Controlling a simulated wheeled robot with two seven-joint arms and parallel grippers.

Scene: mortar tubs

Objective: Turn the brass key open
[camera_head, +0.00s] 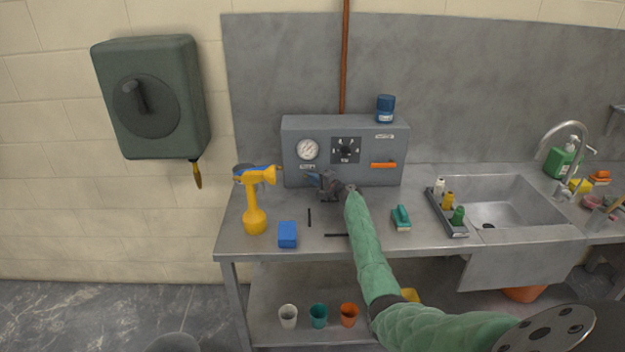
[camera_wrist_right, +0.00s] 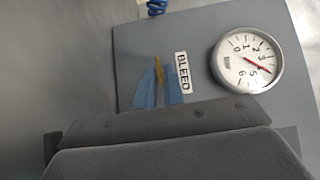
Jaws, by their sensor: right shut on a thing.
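The brass key (camera_wrist_right: 157,68) shows in the right wrist view as a thin yellow strip between the blue fingertips, beside the BLEED label (camera_wrist_right: 183,72) on the grey panel. My right gripper (camera_head: 312,177) reaches the lower left front of the grey control box (camera_head: 364,157), below the gauge. In the wrist view my right gripper (camera_wrist_right: 160,92) is shut on the brass key, whose lower part the fingers hide. In the head view I cannot make out the key behind the gripper. My left gripper is not in view.
The round gauge (camera_head: 307,149), black dial (camera_head: 346,150) and orange handle (camera_head: 384,165) are on the box. A yellow drill (camera_head: 254,212) and blue block (camera_head: 287,235) stand left on the bench.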

